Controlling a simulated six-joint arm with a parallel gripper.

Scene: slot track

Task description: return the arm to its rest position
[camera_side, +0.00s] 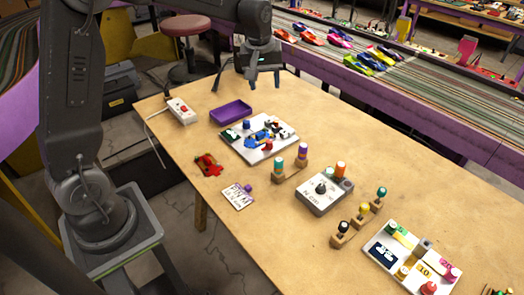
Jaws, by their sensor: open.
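My gripper (265,80) hangs over the far left part of the wooden table (330,130), pointing down. Its two fingers are apart with nothing between them. It is above the table's back edge, beyond the purple tray (231,112), and touches no object that I can see. My arm rises at the left and reaches across the top of the view to the gripper.
A white board with coloured parts (258,139), a red piece (208,164), a grey box (325,194), several small bottles and a number board (412,254) stand on the table. A power strip (181,110) lies at the left edge. The table's upper right is clear.

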